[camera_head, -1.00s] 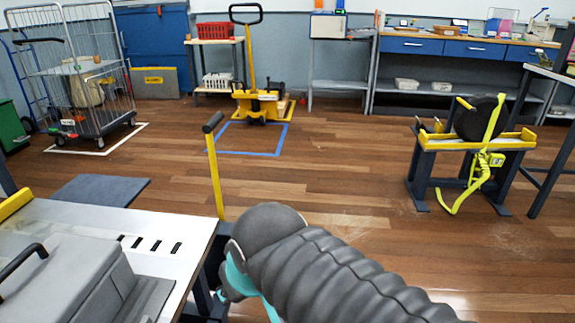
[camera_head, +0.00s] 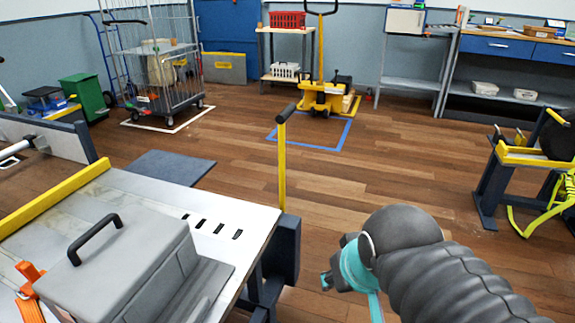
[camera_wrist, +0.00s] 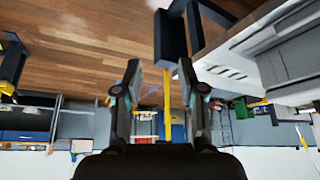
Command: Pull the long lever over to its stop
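The long lever (camera_head: 282,165) is a yellow bar with a black grip on top. It stands nearly upright from a dark housing (camera_head: 285,250) at the right edge of the workbench. My gripper (camera_head: 330,280) is low and right of the lever in the head view, partly hidden by my arm. In the wrist view my gripper (camera_wrist: 160,75) is open, with its two dark fingers apart. There the lever (camera_wrist: 186,78) shows beyond the fingers, close to the right finger. I cannot tell whether they touch; nothing appears gripped.
A strap stand (camera_head: 495,185) is at the right. A yellow pallet truck (camera_head: 325,98) stands at the back. The floor between is clear.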

